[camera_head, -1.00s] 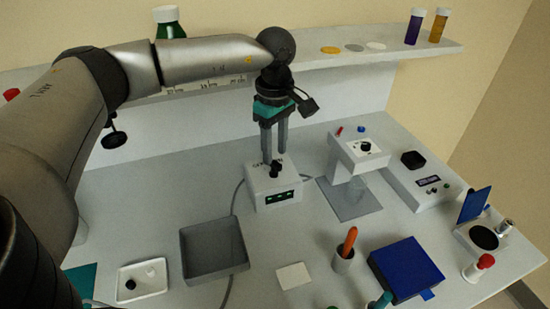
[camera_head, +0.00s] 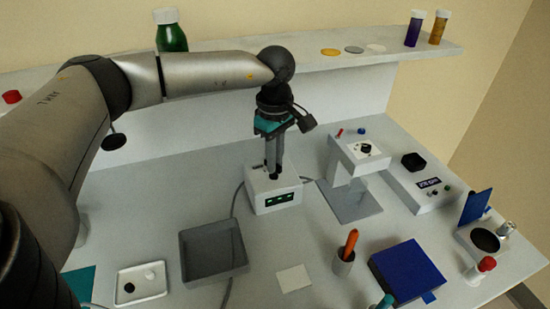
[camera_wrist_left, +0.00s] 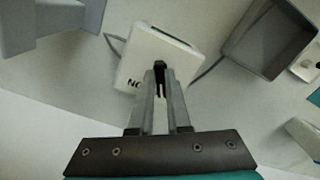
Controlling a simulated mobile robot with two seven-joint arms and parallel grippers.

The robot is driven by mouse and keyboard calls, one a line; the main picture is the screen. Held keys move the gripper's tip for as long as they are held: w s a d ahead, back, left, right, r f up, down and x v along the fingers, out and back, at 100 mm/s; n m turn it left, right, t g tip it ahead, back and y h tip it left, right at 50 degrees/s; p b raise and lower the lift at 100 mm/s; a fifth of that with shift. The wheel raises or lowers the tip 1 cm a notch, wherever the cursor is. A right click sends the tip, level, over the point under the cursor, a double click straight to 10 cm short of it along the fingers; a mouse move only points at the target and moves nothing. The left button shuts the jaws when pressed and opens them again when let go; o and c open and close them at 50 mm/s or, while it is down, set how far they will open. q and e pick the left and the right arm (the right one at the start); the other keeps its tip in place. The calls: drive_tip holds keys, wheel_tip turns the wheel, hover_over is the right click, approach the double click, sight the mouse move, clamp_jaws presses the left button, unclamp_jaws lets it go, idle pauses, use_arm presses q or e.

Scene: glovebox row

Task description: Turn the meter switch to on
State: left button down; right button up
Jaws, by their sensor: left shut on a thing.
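The meter (camera_head: 288,200) is a white box with a dark panel of green marks on its front, in the middle of the bench. Its small black switch knob (camera_wrist_left: 160,65) is on top. My left gripper (camera_head: 273,171) points down from above, its fingers close together and shut on the knob. The wrist view shows the fingertips (camera_wrist_left: 160,76) around the knob, hiding part of it. Dark letters, upside down, show on the meter top (camera_wrist_left: 135,84) beside the fingers. I cannot read the switch position. My right gripper is not in view.
A grey tray (camera_head: 212,276) lies front left of the meter, beside a white dish (camera_head: 128,275). A white stand device (camera_head: 357,155) is to the right. A blue box (camera_head: 408,268) and a holder with an orange-handled tool (camera_head: 345,264) are in front. A shelf (camera_head: 310,63) runs behind.

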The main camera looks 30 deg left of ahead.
use_arm(q)
drive_tip(key=shift+m, duration=0.3)
idle(0.4)
drive_tip(key=shift+m, duration=1)
drive_tip(key=shift+s+m, duration=0.1)
drive_tip(key=shift+m, duration=1.4)
drive_tip(key=shift+r, duration=0.1)
drive_tip(key=c, duration=0.9)
unclamp_jaws()
wheel_tip(320, 180, up, 15)
drive_tip(key=shift+r+p, duration=0.1)
drive_tip(key=shift+p, duration=0.85)
